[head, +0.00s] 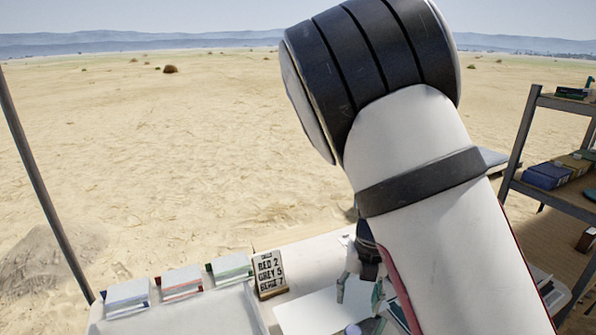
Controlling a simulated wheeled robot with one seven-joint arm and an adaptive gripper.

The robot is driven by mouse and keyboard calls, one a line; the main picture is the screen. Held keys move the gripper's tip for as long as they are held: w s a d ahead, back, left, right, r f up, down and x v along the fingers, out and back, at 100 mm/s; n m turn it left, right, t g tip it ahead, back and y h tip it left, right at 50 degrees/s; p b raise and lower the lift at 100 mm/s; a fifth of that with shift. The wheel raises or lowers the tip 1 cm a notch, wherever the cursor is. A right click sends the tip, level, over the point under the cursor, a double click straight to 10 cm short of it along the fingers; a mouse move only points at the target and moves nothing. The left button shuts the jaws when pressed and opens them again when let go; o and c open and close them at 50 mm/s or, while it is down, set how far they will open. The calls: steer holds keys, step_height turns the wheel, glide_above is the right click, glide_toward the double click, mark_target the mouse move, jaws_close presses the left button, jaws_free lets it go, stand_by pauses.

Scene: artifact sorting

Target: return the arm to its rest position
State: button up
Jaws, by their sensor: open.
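My arm, white with a black ribbed joint, fills the middle and right of the head view. My gripper (359,293) shows small below the joint, low over the table (318,251), with its fingers pointing down. Its fingers are apart, and I see nothing held between them. Part of the gripper and much of the table to the right are hidden behind my arm.
A sign with colour words and numbers (269,275) stands on the table beside a white tray (215,312). Several box-like stacks (181,282) line the back left. A white sheet (312,311) lies near the gripper. A shelf rack (552,196) stands right; a pole (40,170) rises left.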

steer(key=s+a+r+n+t+y, duration=0.1)
steer(key=s+r+n, duration=0.4)
steer(key=r+n, duration=0.35)
steer(key=s+r+n+y, duration=0.2)
steer(key=s+r+n, duration=0.4)
steer(key=n, duration=0.4)
steer(key=s+d+r+n+t+h, duration=0.3)
steer(key=s+r+n, duration=0.6)
steer(key=n, duration=1.1)
steer(key=shift+s+d+r+t+h, duration=0.35)
steer(key=shift+s+d+t, duration=0.35)
steer(key=shift+s, duration=0.45)
